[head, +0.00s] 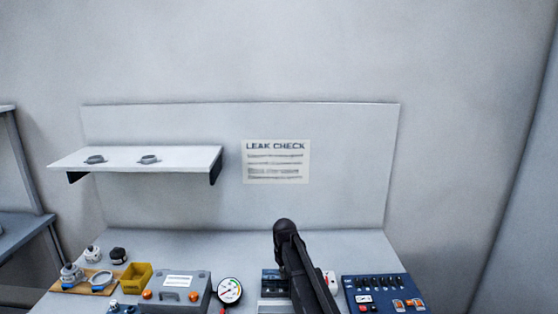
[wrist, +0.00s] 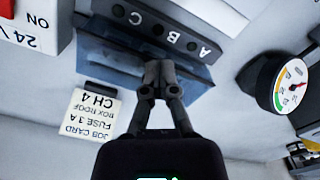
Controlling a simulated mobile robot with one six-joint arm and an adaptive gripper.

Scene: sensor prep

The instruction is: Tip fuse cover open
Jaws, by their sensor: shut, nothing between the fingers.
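The fuse box shows in the wrist view, upside down, with a dark strip (wrist: 160,30) lettered A, B, C and round holes. Its cover, a translucent blue panel (wrist: 105,60), lies along the strip on my gripper's side. My gripper (wrist: 160,88) is shut and empty, its fingertips together in front of the middle of the panel. I cannot tell whether they touch it, or how far the cover is tilted. In the head view the box (head: 271,284) is partly hidden behind my dark arm, and the fingertips cannot be made out.
A job card (wrist: 93,115) reading CH 4, FUSE 3 A lies beside the box. A white and red switch (wrist: 30,25) and a dial gauge (wrist: 290,85) flank it. A blue switch panel (head: 383,293), grey case (head: 178,290) and yellow bin (head: 136,277) stand on the bench.

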